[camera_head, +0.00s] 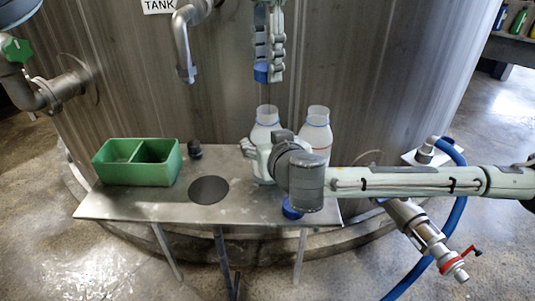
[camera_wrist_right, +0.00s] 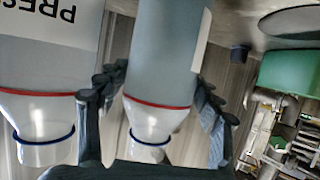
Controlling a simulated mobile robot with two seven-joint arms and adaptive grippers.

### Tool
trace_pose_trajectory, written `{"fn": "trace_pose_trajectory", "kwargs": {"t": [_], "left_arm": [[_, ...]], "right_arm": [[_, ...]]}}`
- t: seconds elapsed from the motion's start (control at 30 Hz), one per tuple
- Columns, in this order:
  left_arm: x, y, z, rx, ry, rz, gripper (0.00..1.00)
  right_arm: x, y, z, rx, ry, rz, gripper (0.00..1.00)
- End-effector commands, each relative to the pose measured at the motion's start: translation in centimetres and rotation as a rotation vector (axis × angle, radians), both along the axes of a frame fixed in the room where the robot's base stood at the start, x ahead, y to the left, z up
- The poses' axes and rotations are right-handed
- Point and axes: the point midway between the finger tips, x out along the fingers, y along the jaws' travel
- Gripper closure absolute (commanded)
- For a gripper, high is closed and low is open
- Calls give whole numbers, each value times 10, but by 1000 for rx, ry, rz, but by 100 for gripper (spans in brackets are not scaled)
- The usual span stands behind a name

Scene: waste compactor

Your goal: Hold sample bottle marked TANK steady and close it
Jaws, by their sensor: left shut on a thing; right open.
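Two uncapped sample bottles stand side by side on the metal shelf. The left bottle (camera_head: 266,132) is between the open fingers of my right gripper (camera_head: 257,150), whose arm hides its lower part. In the right wrist view this bottle (camera_wrist_right: 163,60) shows between the two fingers (camera_wrist_right: 160,105), with only an unreadable edge of its label. The right bottle (camera_head: 318,133) carries a label starting "PRES" in the wrist view (camera_wrist_right: 45,65). My left gripper (camera_head: 268,62) is above the left bottle, shut on a blue cap (camera_head: 261,73) held well over the neck.
A second blue cap (camera_head: 291,208) lies near the shelf's front edge (camera_head: 150,212), partly behind my right arm. A green two-compartment box (camera_head: 137,165), a dark knob (camera_head: 195,149) and a black disc (camera_head: 209,190) are left. A metal pipe (camera_head: 183,45) hangs under the TANK sign (camera_head: 159,5).

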Motion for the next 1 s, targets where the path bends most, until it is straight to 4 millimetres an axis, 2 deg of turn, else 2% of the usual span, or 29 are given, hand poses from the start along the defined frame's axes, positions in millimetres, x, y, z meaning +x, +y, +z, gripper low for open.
{"fn": "trace_pose_trajectory", "kwargs": {"t": [0.17, 0.63, 0.77, 1.0], "left_arm": [[0, 0, 0, 0, 0, 0, 69], [0, 0, 0, 0, 0, 0, 69], [0, 0, -3, 0, 1, 0, 69], [0, 0, -35, 2, 3, -1, 69]], "right_arm": [[0, 0, 0, 0, 0, 0, 34], [0, 0, 0, 0, 0, 0, 92], [0, 0, 0, 0, 0, 0, 93], [0, 0, 0, 0, 0, 0, 93]]}}
